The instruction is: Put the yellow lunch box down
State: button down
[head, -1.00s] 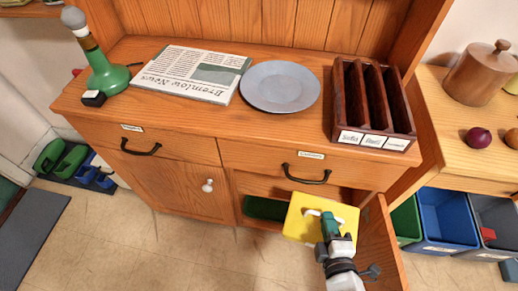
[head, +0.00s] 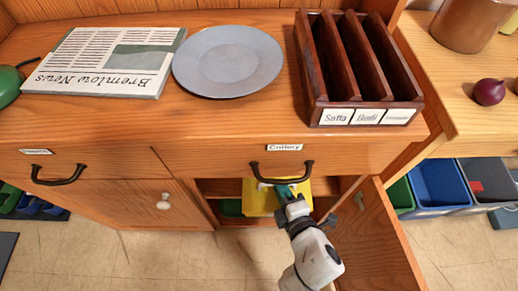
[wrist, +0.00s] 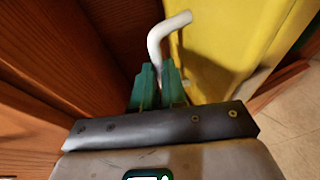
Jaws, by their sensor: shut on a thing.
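The yellow lunch box (head: 260,199) is at the opening of the right-hand lower cupboard (head: 211,187), below the Cutlery drawer. My gripper (head: 290,189) is shut on its white handle. In the wrist view the green fingertips (wrist: 158,86) close around the lower end of the white handle (wrist: 164,36), with the yellow side of the box (wrist: 230,45) to the right. Whether the box touches the cupboard floor I cannot tell. Its upper part is hidden beneath the drawer front.
The cupboard door (head: 375,240) stands open to the right of my arm. A dark green thing (head: 230,207) lies in the cupboard left of the box. On top are a newspaper (head: 105,62), a grey plate (head: 228,62) and a dark wooden rack (head: 357,75). Bins (head: 440,185) stand at right.

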jog(key=w+r+b+x, duration=0.1)
jog(key=r+b+x, duration=0.1)
jog(key=x, duration=1.1)
jog(key=shift+r, duration=0.4)
jog(key=shift+a, duration=0.1)
jog(key=shift+f, duration=0.15)
jog(key=c, duration=1.2)
grip_release()
